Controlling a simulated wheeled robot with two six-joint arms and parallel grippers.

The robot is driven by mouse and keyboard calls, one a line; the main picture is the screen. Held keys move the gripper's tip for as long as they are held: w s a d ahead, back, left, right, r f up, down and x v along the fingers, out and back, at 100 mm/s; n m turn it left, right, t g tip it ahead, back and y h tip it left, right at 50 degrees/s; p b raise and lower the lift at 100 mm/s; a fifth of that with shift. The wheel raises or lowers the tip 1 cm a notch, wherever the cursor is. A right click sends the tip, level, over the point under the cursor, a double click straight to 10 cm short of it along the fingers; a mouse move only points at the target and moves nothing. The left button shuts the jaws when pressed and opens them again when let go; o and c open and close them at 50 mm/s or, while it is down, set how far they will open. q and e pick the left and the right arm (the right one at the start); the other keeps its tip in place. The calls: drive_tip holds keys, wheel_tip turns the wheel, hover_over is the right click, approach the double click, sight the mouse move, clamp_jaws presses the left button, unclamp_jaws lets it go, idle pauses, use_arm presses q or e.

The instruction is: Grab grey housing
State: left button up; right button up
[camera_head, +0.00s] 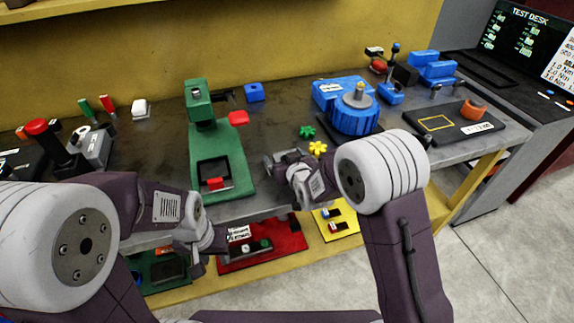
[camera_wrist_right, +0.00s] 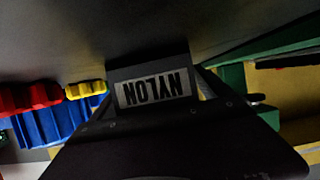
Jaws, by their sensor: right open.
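A light grey box-like part (camera_head: 95,148) stands on the bench at the left, beside a red-knobbed black lever. It may be the grey housing; I cannot tell for sure. My right gripper (camera_head: 272,158) is open over the front of the bench, right of the green press and well away from the grey part.
The green press (camera_head: 236,172) stands mid-bench. A blue rotary positioner (camera_head: 355,116) is to its right, with green (camera_head: 306,131) and yellow (camera_head: 318,148) gears in front. Red (camera_head: 285,240) and yellow (camera_head: 340,222) trays sit low at the front.

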drive_tip(key=shift+s+r, duration=0.1)
drive_tip(key=c, duration=1.9)
drive_tip(key=shift+r, duration=0.1)
clamp_jaws()
wheel_tip(320, 180, up, 10)
drive_tip(key=shift+p, duration=0.95)
